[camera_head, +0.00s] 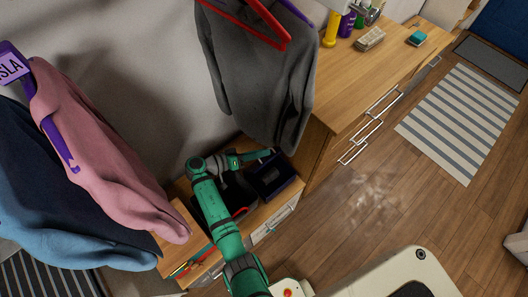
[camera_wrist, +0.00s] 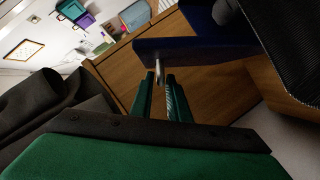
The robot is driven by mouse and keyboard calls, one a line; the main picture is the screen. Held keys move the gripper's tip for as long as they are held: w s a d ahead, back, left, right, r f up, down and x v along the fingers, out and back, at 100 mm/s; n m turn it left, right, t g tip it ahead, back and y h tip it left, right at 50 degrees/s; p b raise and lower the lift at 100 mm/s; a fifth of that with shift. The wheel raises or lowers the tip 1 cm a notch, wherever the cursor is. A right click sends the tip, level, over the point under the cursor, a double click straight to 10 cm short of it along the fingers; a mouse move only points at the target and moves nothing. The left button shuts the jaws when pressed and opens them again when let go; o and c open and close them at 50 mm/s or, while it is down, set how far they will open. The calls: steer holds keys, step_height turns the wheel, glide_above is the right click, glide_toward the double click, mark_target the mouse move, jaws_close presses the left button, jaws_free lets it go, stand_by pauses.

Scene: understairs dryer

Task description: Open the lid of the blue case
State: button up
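The blue case (camera_head: 272,178) is a dark navy box on the low wooden cabinet, below the hanging grey garment. In the wrist view, a dark blue part of the case (camera_wrist: 195,47) spans the upper middle, with a thin metal handle (camera_wrist: 158,76) at its near edge. My gripper (camera_head: 266,154) reaches the back edge of the case from the left. In the wrist view, its green fingers (camera_wrist: 161,85) are close together with the metal handle between them. How far the lid is raised is hard to tell.
A dark bag-like object (camera_head: 238,194) sits left of the case. The grey garment (camera_head: 262,75) hangs close above my gripper. A taller wooden cabinet (camera_head: 340,95) stands to the right. The wooden floor (camera_head: 375,215) in front is mostly clear.

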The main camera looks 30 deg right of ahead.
steer(key=shift+d+f, duration=0.25)
steer(key=shift+d, duration=0.45)
jaws_close()
stand_by(1.0)
